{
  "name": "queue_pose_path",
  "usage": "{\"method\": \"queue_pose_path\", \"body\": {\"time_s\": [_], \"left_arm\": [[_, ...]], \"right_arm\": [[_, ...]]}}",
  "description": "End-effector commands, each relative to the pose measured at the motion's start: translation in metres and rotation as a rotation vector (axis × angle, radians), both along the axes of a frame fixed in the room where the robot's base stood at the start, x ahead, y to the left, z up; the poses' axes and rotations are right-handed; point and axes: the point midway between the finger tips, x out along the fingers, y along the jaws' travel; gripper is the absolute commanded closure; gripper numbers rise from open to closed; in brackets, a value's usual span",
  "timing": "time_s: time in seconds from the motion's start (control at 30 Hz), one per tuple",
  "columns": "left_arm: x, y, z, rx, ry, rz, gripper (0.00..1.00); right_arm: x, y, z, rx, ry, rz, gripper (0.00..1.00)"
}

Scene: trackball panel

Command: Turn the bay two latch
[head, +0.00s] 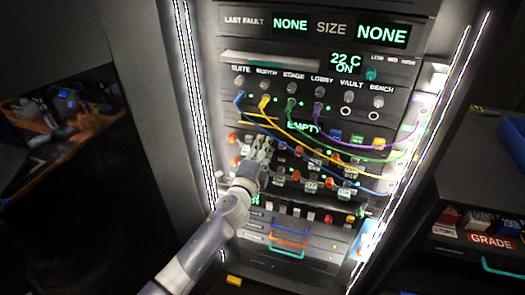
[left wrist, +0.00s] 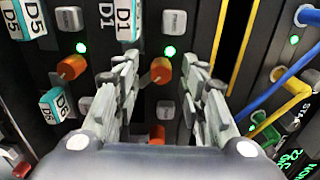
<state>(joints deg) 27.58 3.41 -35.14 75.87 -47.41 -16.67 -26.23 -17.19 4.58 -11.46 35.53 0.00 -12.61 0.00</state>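My left gripper (head: 262,148) reaches the bay panel below the cable sockets in the head view. In the left wrist view its two grey fingers (left wrist: 163,72) are apart, one on each side of an orange latch knob (left wrist: 161,70). I see no clear contact with the knob. A green light and a grey button stand above that knob. Another orange knob (left wrist: 71,67) lies to the left, and one more (left wrist: 157,134) shows low between the fingers. I cannot read which bay is number two. My right gripper is not in view.
Yellow (head: 264,102), blue (head: 239,98), green and purple cables hang across the panel right of and above the gripper. Tags marked D1 (left wrist: 129,20), D5 and D6 (left wrist: 56,105) stick out nearby. Coloured drawer handles (head: 290,238) are below.

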Motion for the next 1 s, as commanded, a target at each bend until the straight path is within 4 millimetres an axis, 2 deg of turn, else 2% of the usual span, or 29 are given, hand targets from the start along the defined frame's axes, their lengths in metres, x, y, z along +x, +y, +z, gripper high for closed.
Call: {"method": "queue_pose_path", "body": {"time_s": [0.13, 0.27, 0.7, 0.83, 1.0], "left_arm": [[-0.003, 0.002, 0.0, 0.0, -0.001, 0.0, 0.61], [-0.016, 0.006, 0.0, 0.001, -0.001, 0.001, 0.61], [-0.091, 0.03, -0.001, 0.001, 0.002, -0.001, 0.61], [-0.106, 0.034, -0.001, 0.0, 0.001, -0.001, 0.61], [-0.114, 0.037, 0.0, 0.001, 0.001, 0.0, 0.61]], "right_arm": [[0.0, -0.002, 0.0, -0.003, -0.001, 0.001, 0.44], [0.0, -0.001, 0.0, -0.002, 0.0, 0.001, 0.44], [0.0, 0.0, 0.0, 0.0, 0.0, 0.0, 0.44], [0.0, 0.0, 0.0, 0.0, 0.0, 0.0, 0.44], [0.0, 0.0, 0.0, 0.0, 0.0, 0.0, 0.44]]}}
